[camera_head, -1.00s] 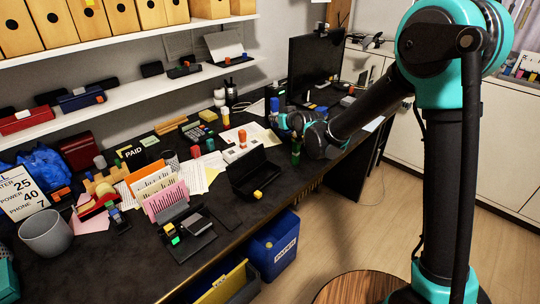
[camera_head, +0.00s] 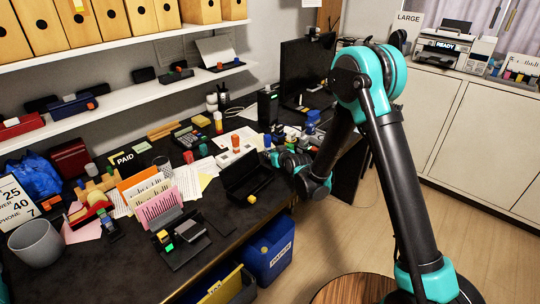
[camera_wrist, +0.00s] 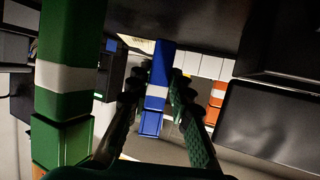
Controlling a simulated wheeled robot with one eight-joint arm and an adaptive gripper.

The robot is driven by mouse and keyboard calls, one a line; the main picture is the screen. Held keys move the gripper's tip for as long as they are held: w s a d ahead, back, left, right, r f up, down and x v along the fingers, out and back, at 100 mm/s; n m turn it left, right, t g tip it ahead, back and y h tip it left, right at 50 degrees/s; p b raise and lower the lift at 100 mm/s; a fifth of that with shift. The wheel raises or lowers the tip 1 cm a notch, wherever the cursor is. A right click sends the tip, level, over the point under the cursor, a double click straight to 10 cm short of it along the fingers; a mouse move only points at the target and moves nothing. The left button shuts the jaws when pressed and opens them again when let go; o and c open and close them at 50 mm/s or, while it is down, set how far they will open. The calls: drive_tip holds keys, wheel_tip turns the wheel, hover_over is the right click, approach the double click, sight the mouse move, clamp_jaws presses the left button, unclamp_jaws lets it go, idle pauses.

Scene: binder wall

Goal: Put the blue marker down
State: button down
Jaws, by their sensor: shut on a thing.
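The blue marker (camera_wrist: 157,75), blue with a white band, is between the two fingers of my gripper (camera_wrist: 155,88) in the wrist view. The fingers are shut on it. In the head view my gripper (camera_head: 274,157) is over the desk, just right of the open black case, and a blue end of the marker (camera_head: 267,141) shows above it. I cannot tell whether the marker touches the desk. A green marker (camera_wrist: 64,85) with a white band looms close to the camera, left of my fingers.
The open black case (camera_head: 240,188) lies on the dark desk (camera_head: 125,262) close by my gripper. A red-topped stamp (camera_head: 235,140) and papers are behind it. An orange item (camera_wrist: 216,98) shows right of my fingers. A blue bin (camera_head: 269,262) stands below the desk edge.

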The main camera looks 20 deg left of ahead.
drive_tip(key=shift+f, duration=0.5)
drive_tip(key=c, duration=1.4)
unclamp_jaws()
drive_tip(key=shift+f, duration=0.1)
drive_tip(key=shift+o, duration=0.2)
